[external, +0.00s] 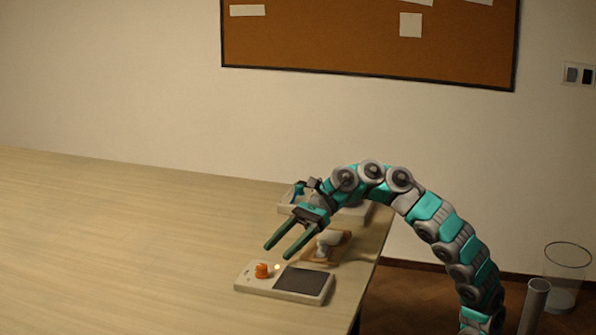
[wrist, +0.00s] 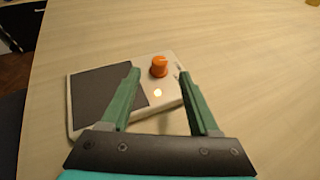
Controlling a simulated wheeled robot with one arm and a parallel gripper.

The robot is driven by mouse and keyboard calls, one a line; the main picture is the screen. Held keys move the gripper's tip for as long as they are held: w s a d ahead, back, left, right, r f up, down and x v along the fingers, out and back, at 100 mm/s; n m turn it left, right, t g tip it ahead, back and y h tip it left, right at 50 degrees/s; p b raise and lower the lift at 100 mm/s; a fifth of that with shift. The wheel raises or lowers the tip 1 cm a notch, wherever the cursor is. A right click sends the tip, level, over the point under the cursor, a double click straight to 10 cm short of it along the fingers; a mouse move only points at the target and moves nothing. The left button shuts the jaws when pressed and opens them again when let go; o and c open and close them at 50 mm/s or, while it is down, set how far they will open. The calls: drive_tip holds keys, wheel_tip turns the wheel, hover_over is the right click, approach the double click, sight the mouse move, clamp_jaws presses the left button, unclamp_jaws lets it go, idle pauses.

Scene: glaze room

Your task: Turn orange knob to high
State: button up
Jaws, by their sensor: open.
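The orange knob (external: 262,270) stands on a flat white unit (external: 244,284) with a dark square panel (external: 304,281), on the table near its right edge. In the wrist view the orange knob (wrist: 159,66) shows between and just beyond my fingertips. A small light glows on the white unit (wrist: 165,102) beside the knob. Its pointer setting and any marks are too small to read. My gripper (external: 276,253) has two green fingers, apart and empty, above the unit. It also shows in the wrist view (wrist: 157,72). It does not appear to touch the knob.
A wooden stand with a pale object (external: 326,246) sits behind the unit. A white tray (external: 290,208) with a blue item lies farther back, partly hidden by my arm. The table (external: 120,250) is clear to the left. Its right edge is close to the unit.

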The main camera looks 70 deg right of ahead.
sight(264, 265)
drive_tip(key=x, duration=0.5)
drive_tip(key=shift+w+a+f, duration=0.1)
drive_tip(key=shift+w+a, duration=0.05)
drive_tip(key=shift+a, duration=0.2)
drive_tip(key=shift+c, duration=0.3)
clamp_jaws()
